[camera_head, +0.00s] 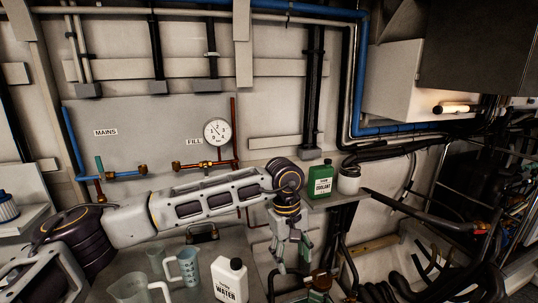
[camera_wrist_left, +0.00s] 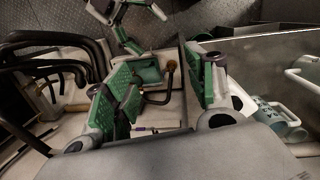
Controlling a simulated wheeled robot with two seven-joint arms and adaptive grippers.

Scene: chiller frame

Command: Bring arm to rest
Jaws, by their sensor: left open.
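My left arm (camera_head: 205,199) reaches in from the left across the bench in the head view. Its gripper (camera_head: 292,256) hangs downward at the arm's end, just past the bench edge. In the left wrist view the left gripper (camera_wrist_left: 165,85) shows its two green-padded fingers apart, with nothing held between them. A teal tray (camera_wrist_left: 148,72) with a brass fitting shows beyond and below the fingers. What looks like my right gripper (camera_wrist_left: 125,22), white and green, shows at the top of that view; its jaw opening is unclear.
Jugs (camera_head: 188,266) and a white water bottle (camera_head: 229,279) stand on the bench close to my left arm. A green coolant bottle (camera_head: 320,180) and a white jar (camera_head: 349,179) stand on a shelf beside the wrist. Black hoses (camera_head: 420,283) crowd the lower right. Pipes and a gauge (camera_head: 217,131) line the wall.

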